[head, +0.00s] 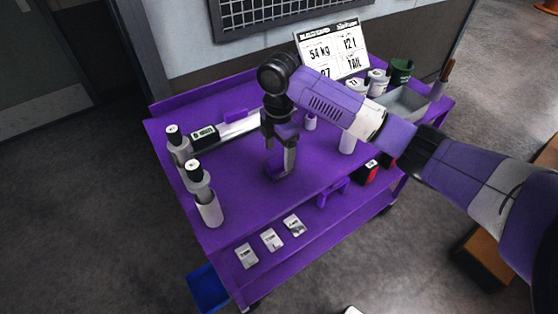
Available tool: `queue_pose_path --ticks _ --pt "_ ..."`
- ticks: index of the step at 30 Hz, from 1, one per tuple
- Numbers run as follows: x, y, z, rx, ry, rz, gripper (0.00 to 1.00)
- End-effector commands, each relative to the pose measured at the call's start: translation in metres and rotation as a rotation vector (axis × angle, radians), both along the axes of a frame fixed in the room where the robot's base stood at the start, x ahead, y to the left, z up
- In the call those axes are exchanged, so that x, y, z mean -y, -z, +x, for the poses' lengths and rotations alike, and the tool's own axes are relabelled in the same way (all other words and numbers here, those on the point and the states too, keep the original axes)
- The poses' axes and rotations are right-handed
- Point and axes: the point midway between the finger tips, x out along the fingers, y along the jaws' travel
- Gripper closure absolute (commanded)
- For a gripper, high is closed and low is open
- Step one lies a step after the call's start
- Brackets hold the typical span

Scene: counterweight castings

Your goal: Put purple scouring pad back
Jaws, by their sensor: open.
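A small purple block (236,116), which may be the scouring pad, shows at the back left beside a pale strip or tray (240,127). Another purple piece (333,190), bracket-like in outline, is near the front right edge. Both match the purple table (225,165) in colour, so I cannot tell for sure which is the pad. My gripper (280,170) points down over the middle of the table, apart from both pieces. It is open, and I see nothing clear between its fingers. My arm hides part of the table's right side.
White bottles with black caps (207,207) stand at the left edge beside a dark labelled box (204,137). A sign (332,50), several pots and a grey bin (403,104) line the back right. A red-and-black item (370,172) is at right. Cards (271,239) lie in front.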

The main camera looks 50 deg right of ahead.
Motion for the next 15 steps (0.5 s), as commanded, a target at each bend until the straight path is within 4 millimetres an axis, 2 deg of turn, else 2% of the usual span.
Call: queue_pose_path --ticks 3,9,15 --pt "0.0 -0.024 0.001 0.004 -0.002 -0.002 0.24" --pt "0.0 -0.06 0.0 0.002 -0.001 -0.002 0.24" --pt "0.0 -0.077 0.0 0.001 0.0 -0.001 0.24"
